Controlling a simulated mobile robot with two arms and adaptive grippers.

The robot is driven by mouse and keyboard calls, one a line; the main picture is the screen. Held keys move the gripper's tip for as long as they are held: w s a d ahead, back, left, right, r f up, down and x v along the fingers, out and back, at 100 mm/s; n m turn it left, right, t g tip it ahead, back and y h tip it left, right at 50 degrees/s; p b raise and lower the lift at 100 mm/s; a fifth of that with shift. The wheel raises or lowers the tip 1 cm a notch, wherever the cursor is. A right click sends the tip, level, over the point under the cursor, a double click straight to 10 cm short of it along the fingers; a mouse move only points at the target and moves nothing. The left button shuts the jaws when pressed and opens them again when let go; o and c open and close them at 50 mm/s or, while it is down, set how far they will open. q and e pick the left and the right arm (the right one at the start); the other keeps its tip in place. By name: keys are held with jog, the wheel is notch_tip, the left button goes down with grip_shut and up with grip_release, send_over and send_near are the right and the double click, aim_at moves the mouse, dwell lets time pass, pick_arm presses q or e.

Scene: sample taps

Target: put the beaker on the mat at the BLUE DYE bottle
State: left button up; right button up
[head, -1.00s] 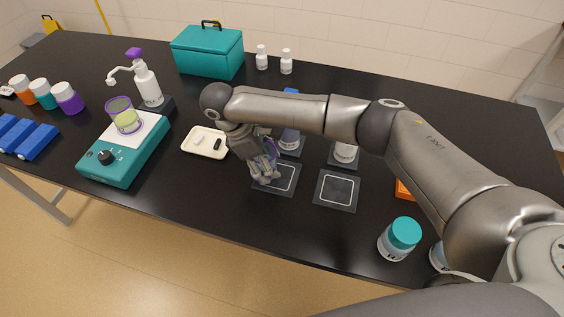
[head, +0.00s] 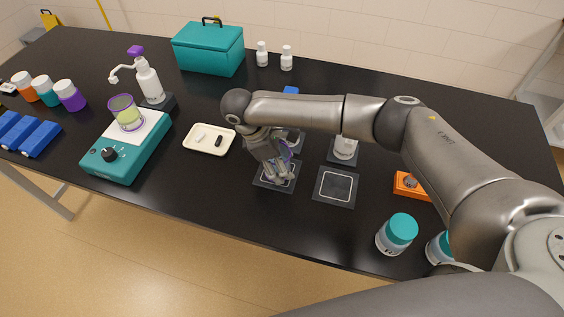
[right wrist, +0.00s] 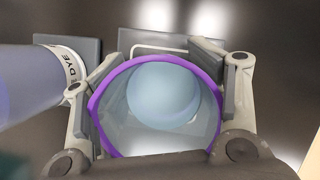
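My right gripper (head: 279,172) reaches down over the front-left dark mat (head: 262,184) in the head view. In the right wrist view its fingers (right wrist: 150,90) press on both sides of a clear beaker (right wrist: 115,112) with a purple rim and a pale blue inside. The beaker is mostly hidden by the gripper in the head view. I cannot tell whether its base touches the mat. A bottle whose label reads DYE (right wrist: 72,72) stands close at left in the wrist view. Behind the mat, a bottle with a blue top (head: 291,90) is mostly hidden by my arm. My left gripper is not in view.
A second mat (head: 336,187) lies empty to the right, before another bottle (head: 345,148). Teal-capped jars (head: 397,234) and an orange block (head: 410,187) are farther right.

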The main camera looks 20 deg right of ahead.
jog(key=o, duration=0.4)
jog(key=shift+r, duration=0.1)
jog(key=b+v, duration=0.1)
jog(key=v, duration=0.5)
jog(key=shift+w+a+r+b, duration=0.15)
jog(key=shift+a+r+b, duration=0.1)
jog(key=shift+r+b, duration=0.15)
jog(key=v, duration=0.5)
jog(key=shift+p, duration=0.3)
